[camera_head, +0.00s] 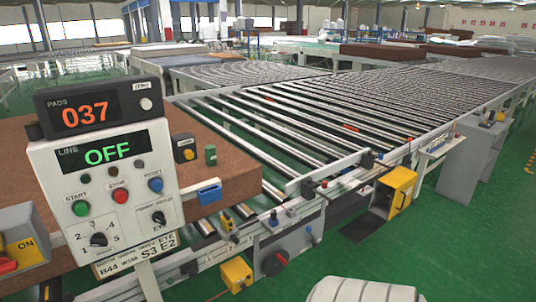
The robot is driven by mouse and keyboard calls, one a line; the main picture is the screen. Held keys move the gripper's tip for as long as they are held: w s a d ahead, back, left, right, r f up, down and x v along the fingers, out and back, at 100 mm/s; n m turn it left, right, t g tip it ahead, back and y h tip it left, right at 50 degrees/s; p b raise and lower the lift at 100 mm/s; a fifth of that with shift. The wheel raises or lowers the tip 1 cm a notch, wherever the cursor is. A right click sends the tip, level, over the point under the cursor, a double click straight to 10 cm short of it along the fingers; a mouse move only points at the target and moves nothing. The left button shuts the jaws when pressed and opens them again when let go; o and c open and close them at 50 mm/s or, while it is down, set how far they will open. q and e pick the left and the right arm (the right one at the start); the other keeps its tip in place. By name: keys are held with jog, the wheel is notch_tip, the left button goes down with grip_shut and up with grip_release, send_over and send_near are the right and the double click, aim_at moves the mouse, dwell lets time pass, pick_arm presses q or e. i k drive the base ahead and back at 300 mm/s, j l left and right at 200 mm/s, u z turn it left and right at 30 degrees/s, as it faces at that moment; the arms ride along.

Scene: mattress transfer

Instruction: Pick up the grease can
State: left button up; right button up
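A small dark green cylinder (210,155) stands upright on the brown padded slab (215,128) behind the control panel; it may be the grease can, but no label is readable. A small black and yellow item (185,149) sits just left of it on the same slab. Neither of my grippers shows in the head view, so I cannot tell their state or position.
The control panel (110,180) with an orange 037 display and a green OFF display stands in front of the slab. A roller conveyor (330,115) extends to the right and back. Yellow boxes (236,273) are mounted low along its side.

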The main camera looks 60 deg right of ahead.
aim_at(210, 152)
jog(key=z, duration=1.55)
jog(key=i+l, duration=0.15)
